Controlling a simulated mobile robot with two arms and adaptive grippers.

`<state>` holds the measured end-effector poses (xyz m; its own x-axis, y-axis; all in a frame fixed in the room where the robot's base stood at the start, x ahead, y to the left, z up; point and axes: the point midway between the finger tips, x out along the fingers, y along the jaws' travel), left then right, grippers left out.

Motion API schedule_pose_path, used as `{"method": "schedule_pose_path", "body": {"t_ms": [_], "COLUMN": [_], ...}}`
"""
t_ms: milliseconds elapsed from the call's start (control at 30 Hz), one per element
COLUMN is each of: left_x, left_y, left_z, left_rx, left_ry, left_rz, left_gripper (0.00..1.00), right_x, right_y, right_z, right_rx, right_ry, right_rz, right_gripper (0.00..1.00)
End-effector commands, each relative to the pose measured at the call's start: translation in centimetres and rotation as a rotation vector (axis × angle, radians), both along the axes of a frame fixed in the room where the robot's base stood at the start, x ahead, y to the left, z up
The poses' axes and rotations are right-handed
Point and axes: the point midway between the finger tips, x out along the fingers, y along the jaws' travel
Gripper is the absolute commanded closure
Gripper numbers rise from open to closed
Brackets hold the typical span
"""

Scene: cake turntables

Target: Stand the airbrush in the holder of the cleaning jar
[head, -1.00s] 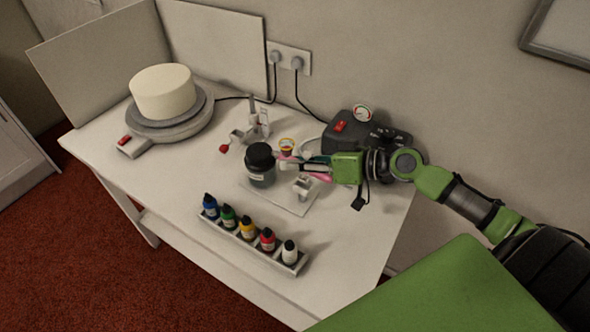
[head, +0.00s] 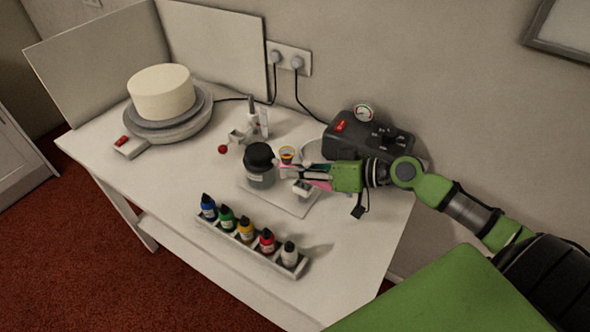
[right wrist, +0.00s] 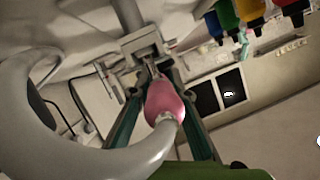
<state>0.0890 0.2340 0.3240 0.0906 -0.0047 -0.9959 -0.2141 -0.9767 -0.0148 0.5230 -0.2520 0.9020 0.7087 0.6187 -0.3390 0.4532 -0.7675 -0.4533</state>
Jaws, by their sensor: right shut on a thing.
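The cleaning jar (head: 260,176) is a grey jar with a black lid, standing on a white base plate (head: 290,208). A small white holder block (head: 303,188) is on that plate, right of the jar. My right gripper (head: 300,172) is shut on the airbrush, just above and behind the block. The airbrush's pink part (right wrist: 165,100) shows between the green fingers in the right wrist view. The white block (right wrist: 140,45) is close beyond its tip there; I cannot tell whether they touch. In the head view the fingers hide most of the airbrush. My left gripper is out of view.
A rack (head: 245,245) of several colour bottles stands at the front. A dark compressor (head: 365,142) stands behind my right gripper. A cake (head: 162,92) on a turntable is at the left. A grey hose (right wrist: 30,130) curves beside the gripper in the wrist view.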

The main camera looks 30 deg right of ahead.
Motion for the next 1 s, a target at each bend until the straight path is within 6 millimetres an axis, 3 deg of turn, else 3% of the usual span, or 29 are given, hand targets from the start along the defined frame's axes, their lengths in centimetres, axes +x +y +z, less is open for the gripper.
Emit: {"method": "schedule_pose_path", "body": {"t_ms": [567, 600, 667, 1000], "left_x": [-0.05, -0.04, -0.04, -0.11], "left_y": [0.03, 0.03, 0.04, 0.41], "left_z": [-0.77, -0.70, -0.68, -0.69], "left_rx": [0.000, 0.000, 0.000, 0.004], "left_ry": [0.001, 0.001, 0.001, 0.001], "left_rz": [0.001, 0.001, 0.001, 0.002], "left_gripper": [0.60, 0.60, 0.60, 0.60], "right_x": [0.03, 0.03, 0.02, -0.07], "right_y": [0.00, -0.01, 0.00, -0.04], "right_z": [-0.67, -0.60, -0.60, -0.71], "right_rx": [0.000, 0.000, 0.000, 0.000], "right_ry": [-0.001, -0.002, -0.001, 0.001], "right_rz": [0.000, -0.001, 0.000, 0.000], "right_gripper": [1.00, 0.76, 0.64, 0.64]}}
